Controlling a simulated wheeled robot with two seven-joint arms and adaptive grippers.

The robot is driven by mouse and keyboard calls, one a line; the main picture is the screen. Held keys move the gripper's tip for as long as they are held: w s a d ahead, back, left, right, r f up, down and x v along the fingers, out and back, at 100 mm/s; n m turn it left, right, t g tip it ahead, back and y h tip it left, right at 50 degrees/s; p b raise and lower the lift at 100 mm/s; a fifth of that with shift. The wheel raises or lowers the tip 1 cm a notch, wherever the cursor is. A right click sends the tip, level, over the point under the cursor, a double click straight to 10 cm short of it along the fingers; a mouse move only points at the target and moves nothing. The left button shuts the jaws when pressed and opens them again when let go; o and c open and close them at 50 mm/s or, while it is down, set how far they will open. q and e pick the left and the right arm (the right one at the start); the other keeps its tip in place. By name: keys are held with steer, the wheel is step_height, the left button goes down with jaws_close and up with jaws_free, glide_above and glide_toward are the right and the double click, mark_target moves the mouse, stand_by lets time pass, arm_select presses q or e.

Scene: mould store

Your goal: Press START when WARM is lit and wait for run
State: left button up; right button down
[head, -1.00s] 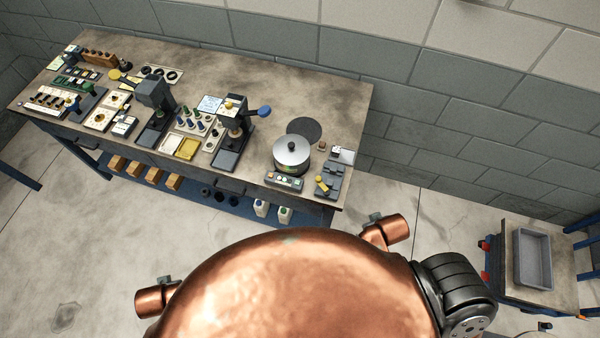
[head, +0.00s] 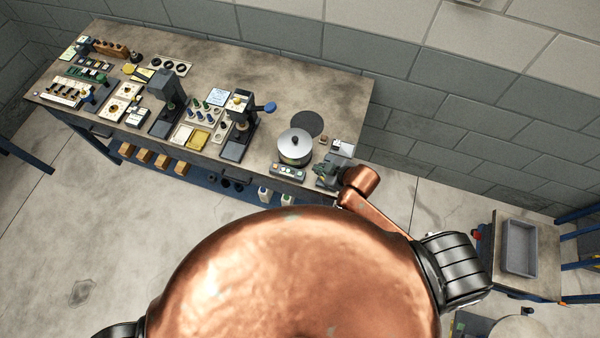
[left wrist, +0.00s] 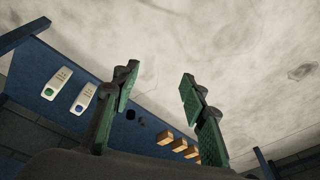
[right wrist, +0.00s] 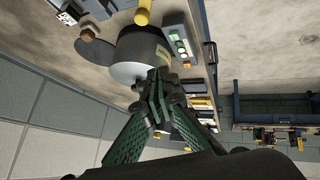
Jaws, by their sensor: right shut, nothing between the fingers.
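A small grey control panel (head: 288,171) with a row of buttons or lamps stands at the bench's front edge, just in front of a silver lidded pot (head: 295,146). The panel also shows in the right wrist view (right wrist: 180,46), with green and pale round spots on its face; its lettering is too small to read. My right gripper (head: 322,169) is shut and empty, over the bench's right front corner, right of the panel. In the right wrist view its fingertips (right wrist: 159,82) meet in front of the pot, apart from the panel. My left gripper (left wrist: 155,88) is open and empty, below the bench top.
The bench (head: 345,92) carries several fixtures, including a black press with a blue knob (head: 240,122) left of the pot. A dark round plate (head: 306,124) lies behind the pot. A grey bin (head: 519,247) sits on a side table at right. White bottles stand on the lower shelf.

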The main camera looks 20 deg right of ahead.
arm_select(q)
steer(key=s+f+g, duration=0.1)
steer(key=s+f, duration=1.3)
steer(key=s, duration=0.3)
steer(key=shift+f+m, duration=0.2)
steer(key=shift+m, duration=0.1)
arm_select(e)
steer(key=w+a+n+y, duration=0.2)
steer(key=w+a+n, duration=0.2)
steer(key=w+n, duration=0.1)
steer(key=shift+w+a+f+n, duration=0.25)
steer(key=shift+a+f+n, duration=0.15)
steer(key=shift+n, duration=0.3)
arm_select(q)
steer(key=shift+s, duration=0.1)
arm_select(e)
steer(key=b, duration=0.8)
glide_above(301, 174)
step_height(301, 174, down, 7)
steer(key=shift+s+f, duration=0.1)
steer(key=shift+s, duration=0.05)
steer(key=shift+f, duration=0.75)
arm_select(q)
step_height(301, 174, down, 8)
steer(key=shift+f, duration=0.15)
steer(key=shift+s, duration=0.1)
arm_select(e)
steer(key=shift+f, duration=0.2)
